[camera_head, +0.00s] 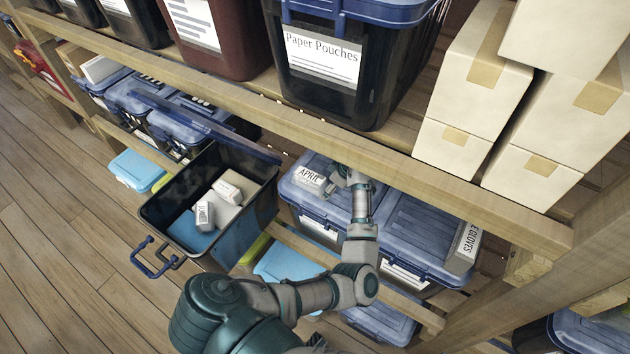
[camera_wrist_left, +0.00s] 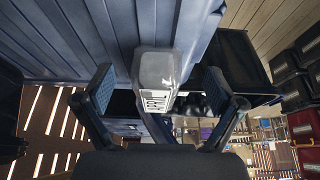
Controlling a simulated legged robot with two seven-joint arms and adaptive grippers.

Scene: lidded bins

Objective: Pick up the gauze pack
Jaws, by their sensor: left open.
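My left gripper (camera_head: 343,178) reaches over the closed blue bin lid under the shelf beam. In the left wrist view my left gripper (camera_wrist_left: 160,88) is open, one finger to each side of a pale grey-white pack (camera_wrist_left: 155,72) with a printed label. The pack stands out against the blue lid; I cannot read its label surely or tell whether the fingers touch it. I cannot tell which pack is gauze. My right gripper is out of view.
The wooden shelf beam (camera_head: 400,160) runs close above my left gripper. A gloves box (camera_head: 465,247) stands at the lid's right. Cartons (camera_head: 480,85) and a Paper Pouches bin (camera_head: 325,75) fill the shelf above.

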